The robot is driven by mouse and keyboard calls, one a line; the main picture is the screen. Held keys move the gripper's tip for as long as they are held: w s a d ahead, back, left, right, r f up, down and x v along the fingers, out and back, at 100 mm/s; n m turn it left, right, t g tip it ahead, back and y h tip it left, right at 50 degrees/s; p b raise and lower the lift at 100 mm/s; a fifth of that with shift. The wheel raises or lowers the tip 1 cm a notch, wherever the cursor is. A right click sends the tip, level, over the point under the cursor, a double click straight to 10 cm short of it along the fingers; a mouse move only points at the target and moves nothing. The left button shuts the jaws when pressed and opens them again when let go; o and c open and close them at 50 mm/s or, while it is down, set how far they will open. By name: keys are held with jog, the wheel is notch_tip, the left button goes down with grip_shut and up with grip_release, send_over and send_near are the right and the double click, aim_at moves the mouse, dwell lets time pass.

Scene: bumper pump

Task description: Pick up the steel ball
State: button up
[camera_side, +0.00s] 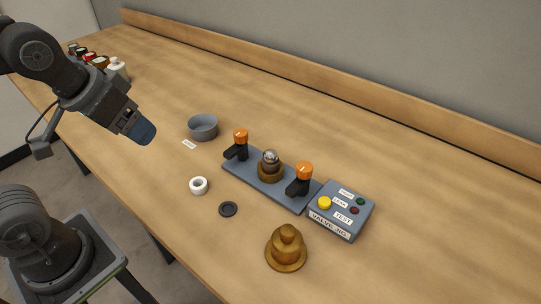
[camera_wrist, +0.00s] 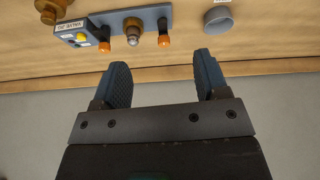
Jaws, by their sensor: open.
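The steel ball (camera_side: 270,156) is a small shiny sphere sitting on top of a brass seat (camera_side: 270,172). The seat is in the middle of a blue-grey base plate (camera_side: 242,180), between two black clamps with orange knobs (camera_side: 241,136) (camera_side: 304,170). The ball also shows near the top of the wrist view (camera_wrist: 132,40). My gripper (camera_side: 143,132) is above the table's left part, to the left of the plate and apart from it. In the wrist view, the fingers of my gripper (camera_wrist: 160,75) are spread, with nothing between them.
A grey bowl (camera_side: 203,128), a white ring (camera_side: 199,186), a black ring (camera_side: 228,209) and a brass bell-shaped part (camera_side: 286,250) lie around the plate. A control box with buttons (camera_side: 342,210) stands at its right end. Several small bottles (camera_side: 117,68) stand far left. A wooden ledge (camera_side: 330,90) runs along the wall.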

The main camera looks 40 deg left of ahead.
jog(key=w+d+r+n+g, duration=0.2)
jog(key=w+r+n, duration=0.15)
jog(key=w, duration=0.45)
jog(key=n+g+y, duration=0.1)
jog(key=n+g, duration=0.2)
jog(key=n, duration=0.9)
send_over(271, 151)
jog(key=d, duration=0.2)
notch_tip(271, 151, down, 8)
jog(key=f, duration=0.1)
jog(key=shift+m, duration=0.25)
jog(key=f, duration=0.5)
jog(key=a+f, duration=0.1)
jog(key=f, duration=0.1)
jog(key=shift+s+f, duration=0.15)
jog(key=shift+f, duration=0.15)
jog(key=shift+a+f, duration=0.2)
jog(key=shift+f, duration=0.65)
jog(key=shift+a+f, duration=0.15)
jog(key=shift+f, duration=0.75)
jog(key=shift+a+f, duration=0.2)
jog(key=shift+f, duration=0.65)
jog(key=shift+c, duration=0.4)
jog(key=c, duration=1)
jog(key=shift+c, duration=0.2)
